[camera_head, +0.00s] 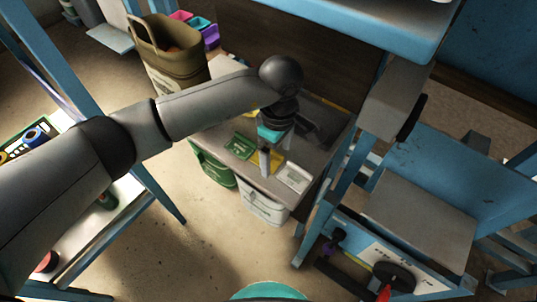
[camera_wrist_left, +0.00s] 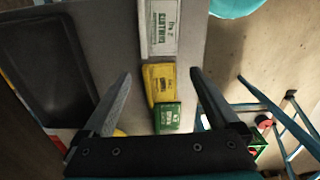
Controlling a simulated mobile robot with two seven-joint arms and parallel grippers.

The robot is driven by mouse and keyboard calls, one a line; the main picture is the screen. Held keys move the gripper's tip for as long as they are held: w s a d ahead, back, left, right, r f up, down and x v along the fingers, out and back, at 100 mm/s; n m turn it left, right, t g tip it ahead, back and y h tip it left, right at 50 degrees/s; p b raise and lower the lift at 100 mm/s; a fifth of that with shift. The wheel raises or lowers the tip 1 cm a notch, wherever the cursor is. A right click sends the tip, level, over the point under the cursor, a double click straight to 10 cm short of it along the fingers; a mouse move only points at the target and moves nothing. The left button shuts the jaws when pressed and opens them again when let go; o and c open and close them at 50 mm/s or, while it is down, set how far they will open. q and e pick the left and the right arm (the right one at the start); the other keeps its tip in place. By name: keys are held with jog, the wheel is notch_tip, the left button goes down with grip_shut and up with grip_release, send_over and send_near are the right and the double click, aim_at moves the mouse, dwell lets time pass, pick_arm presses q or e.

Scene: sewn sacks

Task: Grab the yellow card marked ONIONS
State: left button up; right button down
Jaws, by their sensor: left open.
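The yellow card (camera_wrist_left: 158,82) lies on the grey bench top between a white card (camera_wrist_left: 158,28) and a green card (camera_wrist_left: 167,117). Its print is too small to read. In the head view, the yellow card (camera_head: 256,159) is partly hidden by my left gripper (camera_head: 274,160). In the wrist view, my left gripper (camera_wrist_left: 160,74) is open and empty, pointing down at the bench. Its fingers appear on either side of the yellow card, with gaps between. I cannot tell the exact height above the card. My right gripper is not in view.
A black tray (camera_wrist_left: 45,65) lies on the bench beside the cards. A green sack (camera_head: 212,170) and a white sack (camera_head: 263,208) hang at the bench front. An olive bag (camera_head: 172,60) stands behind. Blue frame posts and a shelf (camera_head: 375,20) close in at the right.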

pick_arm(q)
notch_tip(320, 180, down, 2)
grip_shut()
dwell(0.9)
